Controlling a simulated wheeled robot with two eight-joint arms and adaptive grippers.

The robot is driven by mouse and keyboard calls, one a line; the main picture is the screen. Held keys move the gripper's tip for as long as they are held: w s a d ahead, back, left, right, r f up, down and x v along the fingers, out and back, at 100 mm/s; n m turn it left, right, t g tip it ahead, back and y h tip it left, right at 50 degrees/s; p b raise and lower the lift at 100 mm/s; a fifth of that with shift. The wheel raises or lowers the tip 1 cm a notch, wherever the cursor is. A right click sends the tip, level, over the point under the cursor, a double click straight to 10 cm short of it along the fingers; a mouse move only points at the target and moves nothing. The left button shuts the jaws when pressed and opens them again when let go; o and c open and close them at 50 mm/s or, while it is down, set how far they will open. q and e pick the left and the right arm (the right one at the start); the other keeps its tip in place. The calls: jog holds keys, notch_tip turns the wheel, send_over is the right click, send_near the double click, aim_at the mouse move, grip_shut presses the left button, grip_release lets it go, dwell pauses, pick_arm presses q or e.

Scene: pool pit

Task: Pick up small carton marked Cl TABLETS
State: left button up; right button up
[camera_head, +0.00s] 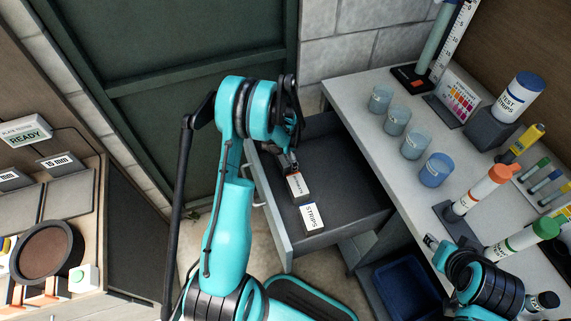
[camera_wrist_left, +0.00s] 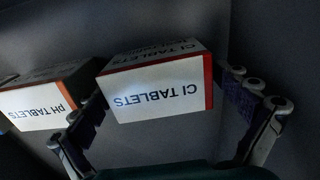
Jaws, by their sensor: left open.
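The small carton marked Cl TABLETS (camera_wrist_left: 158,92) is white with a red edge and lies in the open drawer, its lettering upside down in the left wrist view. My left gripper (camera_head: 292,165) reaches down into the drawer. In the left wrist view its open fingers (camera_wrist_left: 165,112) stand on either side of this carton, without a visible grip. In the head view I cannot make this carton out; the gripper seems to cover it. My right arm shows at the lower right of the head view, over the counter's edge; its fingers are not clear.
A pH TABLETS carton (camera_wrist_left: 42,100) lies close beside the left finger. A STRIPS carton (camera_head: 312,217) lies nearer in the drawer (camera_head: 345,205). The counter (camera_head: 358,92) to the right holds cups, bottles and a TEST STRIPS tub (camera_head: 520,95). Drawer walls surround the left gripper.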

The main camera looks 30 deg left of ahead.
pick_arm(q)
jog(key=c, duration=1.1)
jog(key=shift+c, duration=0.2)
